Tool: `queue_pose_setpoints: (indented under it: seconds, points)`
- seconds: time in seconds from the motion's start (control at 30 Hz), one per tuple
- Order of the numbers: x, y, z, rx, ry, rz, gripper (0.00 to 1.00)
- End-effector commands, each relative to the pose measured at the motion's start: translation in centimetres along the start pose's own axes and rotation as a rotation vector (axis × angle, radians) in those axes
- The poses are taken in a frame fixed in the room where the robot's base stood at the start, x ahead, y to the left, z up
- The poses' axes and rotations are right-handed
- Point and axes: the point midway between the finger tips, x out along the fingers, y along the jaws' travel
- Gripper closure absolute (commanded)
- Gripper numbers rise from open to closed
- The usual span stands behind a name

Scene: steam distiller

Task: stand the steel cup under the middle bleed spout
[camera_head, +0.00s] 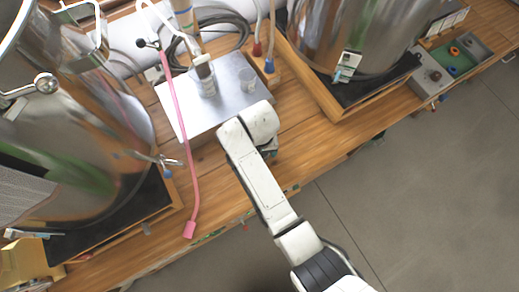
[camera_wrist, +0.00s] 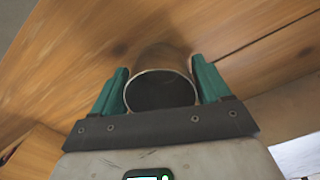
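In the wrist view, the steel cup (camera_wrist: 160,72) shows its round rim and dark inside between the two teal fingers of my gripper (camera_wrist: 160,88). Both fingers meet the cup's sides with no visible gap, so my gripper looks shut on it. Wood lies beyond the cup; I cannot tell whether its base touches it. A small spout (camera_head: 345,72) shows on the right vessel and a tap (camera_head: 158,160) on the left vessel. I cannot tell which spout is the middle one.
The large steel vessels (camera_head: 85,130) and (camera_head: 350,30) stand left and right on the wooden bench (camera_head: 228,180). A pink hose (camera_head: 183,140) hangs over the box's left side.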

Motion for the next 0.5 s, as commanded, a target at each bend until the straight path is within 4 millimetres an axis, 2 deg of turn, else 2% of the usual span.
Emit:
queue_pose_setpoints:
  seconds: [0.03, 0.17, 0.37, 0.5]
  points:
    - [-0.01, 0.01, 0.01, 0.000, 0.000, 0.000, 0.19]
    - [-0.02, 0.01, 0.01, 0.000, 0.000, 0.000, 0.08]
    - [-0.05, 0.01, 0.00, 0.000, 0.000, 0.000, 0.08]
    - [-0.75, -0.01, -0.07, 0.001, 0.003, -0.001, 0.08]
